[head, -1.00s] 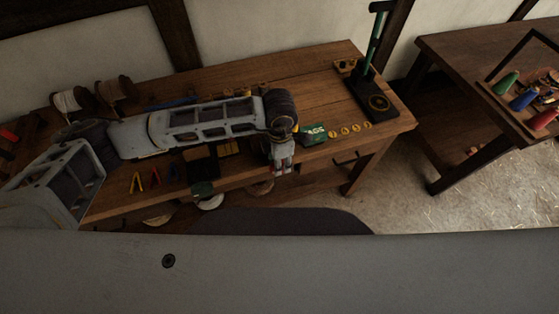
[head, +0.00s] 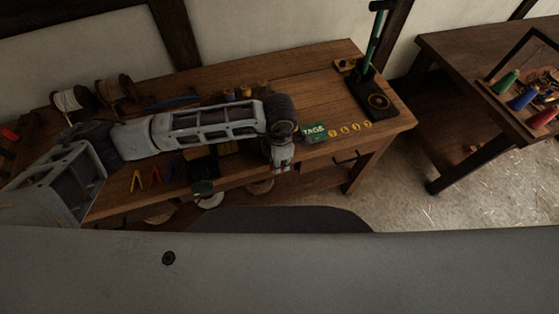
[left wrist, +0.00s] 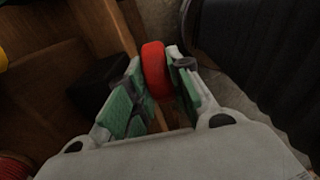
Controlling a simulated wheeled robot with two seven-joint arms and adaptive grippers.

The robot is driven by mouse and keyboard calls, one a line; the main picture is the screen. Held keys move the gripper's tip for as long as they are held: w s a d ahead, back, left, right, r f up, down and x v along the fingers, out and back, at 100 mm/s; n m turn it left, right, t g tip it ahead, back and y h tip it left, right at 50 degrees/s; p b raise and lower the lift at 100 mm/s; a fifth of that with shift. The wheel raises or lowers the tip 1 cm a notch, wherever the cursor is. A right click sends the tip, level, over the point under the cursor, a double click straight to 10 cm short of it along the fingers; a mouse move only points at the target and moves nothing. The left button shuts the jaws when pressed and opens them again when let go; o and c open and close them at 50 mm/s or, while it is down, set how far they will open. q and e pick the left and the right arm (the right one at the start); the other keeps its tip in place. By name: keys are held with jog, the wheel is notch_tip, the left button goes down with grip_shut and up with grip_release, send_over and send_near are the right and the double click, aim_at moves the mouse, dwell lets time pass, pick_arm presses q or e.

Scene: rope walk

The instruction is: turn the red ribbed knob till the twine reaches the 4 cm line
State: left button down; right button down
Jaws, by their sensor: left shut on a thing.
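The red ribbed knob (left wrist: 154,70) shows in the left wrist view, between the green-padded fingers of my left gripper (left wrist: 157,66). The fingers press on it from both sides. In the head view my left gripper (head: 282,158) points down at the front edge of the workbench, and it and the wrist hide the knob there. I cannot make out the twine or the 4 cm line in either view. My right gripper is not in view.
On the workbench (head: 310,85) are twine spools (head: 68,100) at the back left, a green TAGS box (head: 315,132), several round yellow tags (head: 345,130) and a black-based stand (head: 377,100). A second table (head: 460,80) holds coloured cones (head: 524,98). My left forearm covers the bench's middle.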

pick_arm(q)
jog(key=shift+d, duration=0.1)
jog(key=shift+w+d+y+b, duration=0.1)
jog(key=shift+y+b, duration=0.4)
jog(key=shift+b, duration=0.1)
jog(key=y+b, duration=0.1)
jog(key=g+y+b, duration=0.1)
jog(key=y+b, duration=0.1)
jog(key=shift+w+d+f+y+b, duration=0.1)
jog(key=shift+d+f+y+b, duration=0.05)
jog(key=shift+d+y+b, duration=0.2)
jog(key=shift+d+g+y, duration=0.1)
jog(key=shift+g+y, duration=0.25)
jog(key=shift+g, duration=0.05)
jog(key=shift+y, duration=0.3)
jog(key=shift+y, duration=0.3)
jog(key=c, duration=1.3)
grip_release()
jog(key=shift+d, duration=0.1)
